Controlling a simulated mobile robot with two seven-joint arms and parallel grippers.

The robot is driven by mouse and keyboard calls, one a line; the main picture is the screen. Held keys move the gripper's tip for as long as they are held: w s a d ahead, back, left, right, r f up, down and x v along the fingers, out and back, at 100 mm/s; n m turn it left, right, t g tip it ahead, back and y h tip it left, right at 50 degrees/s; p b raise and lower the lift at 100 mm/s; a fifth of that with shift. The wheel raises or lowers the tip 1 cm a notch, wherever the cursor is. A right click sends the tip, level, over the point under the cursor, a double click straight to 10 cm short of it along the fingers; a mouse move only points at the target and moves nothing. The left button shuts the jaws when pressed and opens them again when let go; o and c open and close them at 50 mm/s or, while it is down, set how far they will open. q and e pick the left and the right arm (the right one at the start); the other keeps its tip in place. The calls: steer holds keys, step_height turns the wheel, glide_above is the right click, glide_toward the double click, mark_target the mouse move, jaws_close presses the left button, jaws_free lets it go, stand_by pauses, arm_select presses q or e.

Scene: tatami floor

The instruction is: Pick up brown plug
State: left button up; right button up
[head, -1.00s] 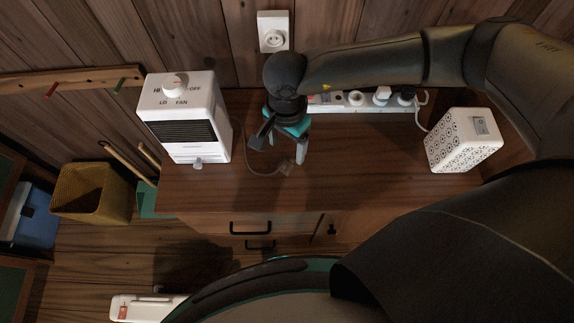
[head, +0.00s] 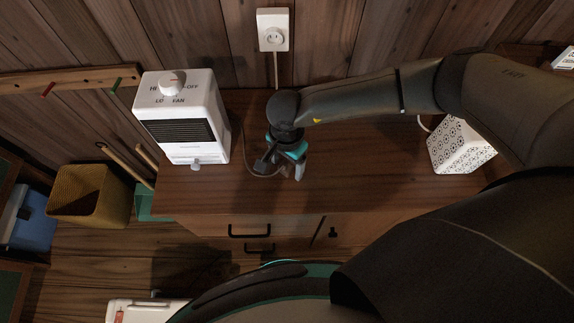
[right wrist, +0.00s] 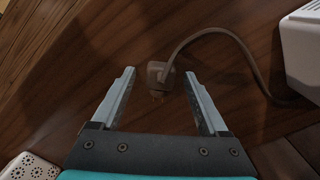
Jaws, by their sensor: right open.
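The brown plug (right wrist: 157,76) lies on the wooden cabinet top, with its pins toward my gripper in the right wrist view. Its brown cord (right wrist: 215,31) curves away toward the white heater. My right gripper (right wrist: 157,84) is open, and the plug sits between the tips of its two fingers, with space on both sides. In the head view my right gripper (head: 287,174) is low over the cabinet top, right of the heater, and hides the plug. The cord (head: 252,172) shows beside it. My left gripper is not in view.
The white fan heater (head: 184,118) stands left on the cabinet top (head: 365,185). A white patterned box (head: 459,147) stands at the right. A wall socket (head: 273,30) is behind. The front middle of the top is clear. A yellow basket (head: 88,194) is on the left.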

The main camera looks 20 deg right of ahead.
jaws_close()
stand_by(0.5)
steer(key=shift+r, duration=0.15)
